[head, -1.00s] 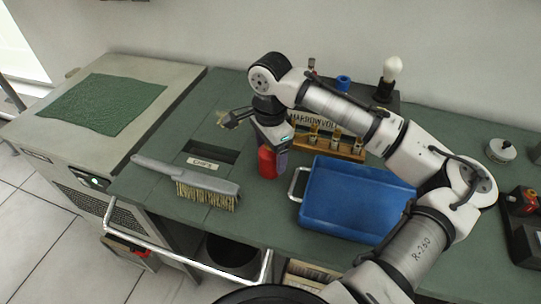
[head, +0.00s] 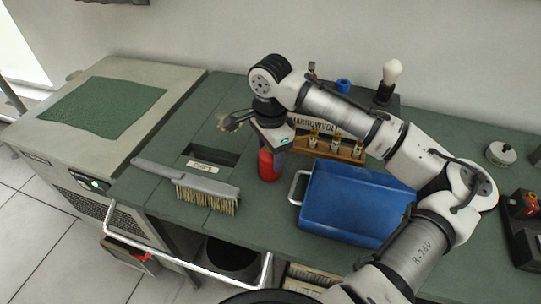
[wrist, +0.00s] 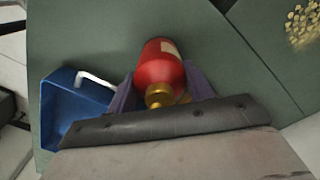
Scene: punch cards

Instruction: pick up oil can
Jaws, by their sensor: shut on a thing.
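The oil can is a red can (wrist: 160,66) with a brass-coloured top, seen between the two purple fingers of my gripper (wrist: 162,88) in the wrist view. My gripper is shut on it. In the head view the red can (head: 268,166) shows below my gripper (head: 270,148), between the brush and the blue tray. Most of its top is hidden by the gripper there. I cannot tell whether its base touches the green bench.
A blue tray (head: 305,212) with a white handle is just right of the can. A grey brush (head: 207,190) lies to the left, beside a labelled slot (head: 206,167). A wooden rack (head: 350,157) with small bottles stands behind. A green cloth (head: 100,105) lies at far left.

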